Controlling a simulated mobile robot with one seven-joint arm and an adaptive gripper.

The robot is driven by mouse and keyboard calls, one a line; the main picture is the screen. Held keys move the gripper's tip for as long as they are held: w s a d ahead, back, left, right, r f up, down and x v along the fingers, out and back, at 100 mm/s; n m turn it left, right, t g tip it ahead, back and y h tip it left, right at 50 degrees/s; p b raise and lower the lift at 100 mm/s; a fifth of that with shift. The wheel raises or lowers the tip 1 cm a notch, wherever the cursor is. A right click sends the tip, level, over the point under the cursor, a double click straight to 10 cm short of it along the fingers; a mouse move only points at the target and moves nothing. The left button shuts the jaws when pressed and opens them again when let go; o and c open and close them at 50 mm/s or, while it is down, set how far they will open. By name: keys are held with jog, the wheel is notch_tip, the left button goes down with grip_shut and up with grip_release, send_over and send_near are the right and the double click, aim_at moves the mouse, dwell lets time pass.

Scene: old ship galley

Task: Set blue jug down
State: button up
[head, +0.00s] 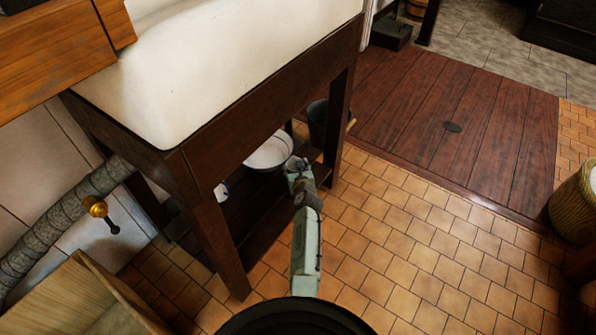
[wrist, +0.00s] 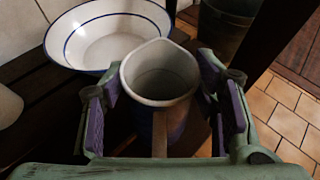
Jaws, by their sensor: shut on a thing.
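In the wrist view, the jug (wrist: 178,122) stands between the fingers of my gripper (wrist: 160,80). It has a pale inside, a spout at the far side and a dark bluish body. My gripper is shut on it from both sides. In the head view, my gripper (head: 297,165) reaches in over the low slatted shelf (head: 262,228) under the sink. The jug is hard to make out there. I cannot tell whether its base touches the shelf.
A white bowl with a blue rim (wrist: 112,42) sits just beyond the jug to the left. A dark bucket (head: 318,122) stands behind at the right. A table leg (head: 338,125) is close on the right. A small white thing (head: 221,190) lies left on the shelf.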

jog(key=shift+f, duration=0.5)
jog(key=o, duration=1.8)
